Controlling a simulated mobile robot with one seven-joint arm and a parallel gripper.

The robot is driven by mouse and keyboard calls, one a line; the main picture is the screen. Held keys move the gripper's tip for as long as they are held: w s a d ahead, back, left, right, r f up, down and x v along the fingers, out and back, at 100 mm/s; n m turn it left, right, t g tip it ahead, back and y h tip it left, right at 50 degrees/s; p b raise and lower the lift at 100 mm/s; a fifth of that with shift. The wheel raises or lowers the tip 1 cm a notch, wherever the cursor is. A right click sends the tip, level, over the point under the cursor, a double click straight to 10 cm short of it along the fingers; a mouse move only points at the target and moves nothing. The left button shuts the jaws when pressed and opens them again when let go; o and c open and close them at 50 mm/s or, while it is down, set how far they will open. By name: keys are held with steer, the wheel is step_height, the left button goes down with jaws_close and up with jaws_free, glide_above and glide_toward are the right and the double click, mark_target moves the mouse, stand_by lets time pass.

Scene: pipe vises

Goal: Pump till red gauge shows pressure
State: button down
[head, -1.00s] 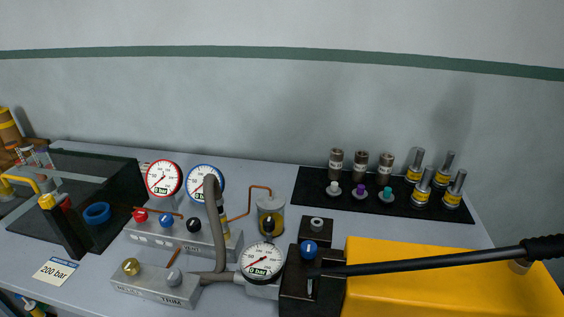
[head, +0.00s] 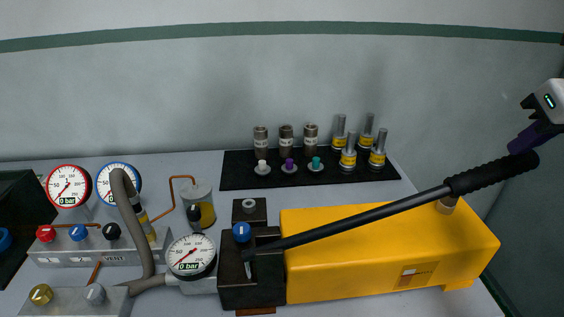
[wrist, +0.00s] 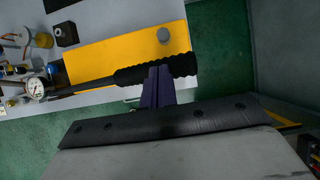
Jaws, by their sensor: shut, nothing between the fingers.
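The red-rimmed gauge (head: 68,187) stands at the left in the head view, and its label reads 0 bar. The yellow hand pump (head: 345,275) has a long black lever (head: 370,215) slanting up to the right, ending in a ribbed grip (head: 492,174). My gripper (head: 522,143) is shut, with its purple fingers close to the outer end of the grip. In the wrist view, the shut fingers (wrist: 157,75) reach the edge of the grip (wrist: 135,75), with nothing between them. I cannot tell whether they touch it.
A white pump gauge (head: 190,257) reads 0 bar. A blue-rimmed gauge (head: 118,190) stands partly behind a grey hose (head: 138,225). Red, blue and black knobs sit on the manifold (head: 85,257). A black mat (head: 235,172) holds fittings.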

mark_target(518, 175)
steer(key=shift+f, duration=0.6)
steer(key=shift+w+d+f+b, duration=0.1)
steer(key=shift+d+f+b, duration=0.15)
steer(key=shift+f+b, duration=0.55)
steer(key=shift+s+d+f+b, duration=0.1)
steer(key=shift+d+f+b, duration=0.3)
steer(key=shift+f, duration=0.55)
steer(key=shift+w+d+f+b, duration=0.1)
steer(key=shift+d+f+b, duration=0.05)
steer(key=shift+f+b, duration=0.7)
steer(key=shift+f, duration=0.1)
steer(key=shift+d+f+b, duration=0.25)
steer(key=shift+f+b, duration=0.5)
steer(key=shift+f, duration=0.4)
steer(key=shift+d+f+b, duration=0.2)
steer(key=shift+f+b, duration=0.5)
steer(key=shift+f, duration=0.45)
